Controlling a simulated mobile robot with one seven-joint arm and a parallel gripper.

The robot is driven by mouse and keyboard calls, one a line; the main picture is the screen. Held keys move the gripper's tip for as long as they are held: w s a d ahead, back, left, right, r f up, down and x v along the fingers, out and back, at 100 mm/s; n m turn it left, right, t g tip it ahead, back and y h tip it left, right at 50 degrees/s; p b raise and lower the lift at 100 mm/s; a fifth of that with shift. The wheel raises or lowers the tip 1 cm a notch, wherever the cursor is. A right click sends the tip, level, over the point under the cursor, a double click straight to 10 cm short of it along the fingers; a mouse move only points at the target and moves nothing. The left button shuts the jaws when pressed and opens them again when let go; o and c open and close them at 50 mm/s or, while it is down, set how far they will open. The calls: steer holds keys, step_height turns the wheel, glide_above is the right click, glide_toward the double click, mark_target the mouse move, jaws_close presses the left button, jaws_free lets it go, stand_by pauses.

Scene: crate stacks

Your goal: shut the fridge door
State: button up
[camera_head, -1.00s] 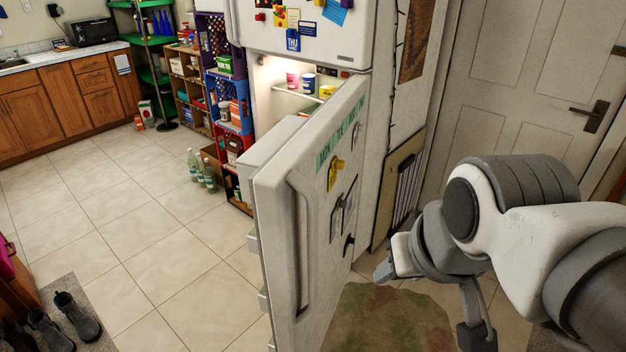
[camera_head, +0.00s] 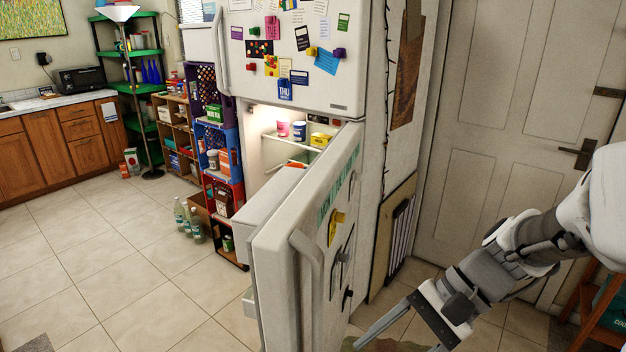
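The white fridge door (camera_head: 272,248) stands wide open in the middle of the view, swung toward me. Its outer face carries a long vertical handle (camera_head: 309,275), a green lettered strip and several magnets. The lit fridge interior (camera_head: 268,150) shows behind the door, with tubs and boxes on a shelf. My gripper (camera_head: 410,345) is low at the right, on the outer side of the door and apart from it. Its two fingers are spread with nothing between them. The fingertips are near the bottom edge of the picture.
Stacked crates (camera_head: 228,140) and bottles (camera_head: 188,222) stand left of the fridge. Tiled floor (camera_head: 130,260) at the left is clear. A closed room door (camera_head: 490,150) and a wooden stand (camera_head: 582,310) are at the right.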

steer(key=w+d+f+m+t+y, duration=0.2)
steer(key=w+m+y, duration=0.4)
steer(key=m+t+y+b, duration=0.1)
steer(key=m+t+y, duration=0.2)
steer(key=m+t, duration=0.25)
glide_toward(322, 296)
steer(key=shift+m, duration=0.35)
steer(key=x, duration=1.1)
steer(key=shift+s+r, duration=0.15)
jaws_close()
stand_by(0.3)
